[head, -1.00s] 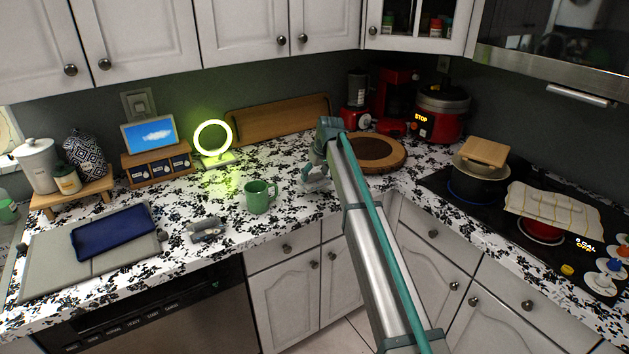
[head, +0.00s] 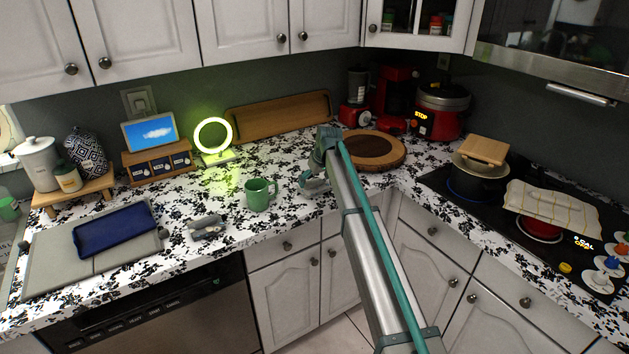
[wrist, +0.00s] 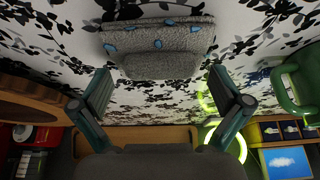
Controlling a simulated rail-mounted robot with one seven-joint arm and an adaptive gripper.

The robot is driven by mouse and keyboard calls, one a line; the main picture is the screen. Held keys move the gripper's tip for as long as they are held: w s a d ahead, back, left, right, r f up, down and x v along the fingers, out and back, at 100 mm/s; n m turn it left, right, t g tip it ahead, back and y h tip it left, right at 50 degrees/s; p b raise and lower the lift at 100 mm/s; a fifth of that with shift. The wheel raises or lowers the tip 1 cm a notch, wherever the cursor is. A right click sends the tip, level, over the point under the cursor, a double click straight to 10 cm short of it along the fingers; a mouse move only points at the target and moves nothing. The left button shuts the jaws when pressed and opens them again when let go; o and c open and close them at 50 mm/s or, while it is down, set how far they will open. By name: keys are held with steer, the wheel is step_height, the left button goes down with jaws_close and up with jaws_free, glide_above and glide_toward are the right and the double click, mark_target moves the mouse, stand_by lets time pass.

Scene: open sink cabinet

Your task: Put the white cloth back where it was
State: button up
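A folded, light-grey fuzzy cloth with blue spots (wrist: 160,42) lies just beyond my fingertips in the wrist view. In the head view it is small and mixed in with my gripper, so I cannot make it out clearly. My gripper (wrist: 160,80) has its two teal fingers wide apart, with the cloth's near fold in line with the gap; I see no finger pressing on it. In the head view my gripper (head: 314,184) is low over the counter, right of the green mug (head: 260,195). A whitish, yellow-checked cloth (head: 540,203) lies over a red pot on the stove.
The mug (wrist: 298,82) is close on one side of my gripper. A round wooden board (head: 375,150) lies behind right, the lit ring light (head: 213,135) behind left. Small grey objects (head: 206,228) and a blue tray (head: 115,230) lie further left on the patterned counter (head: 285,215).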

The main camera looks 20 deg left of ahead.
steer(key=shift+r, duration=0.1)
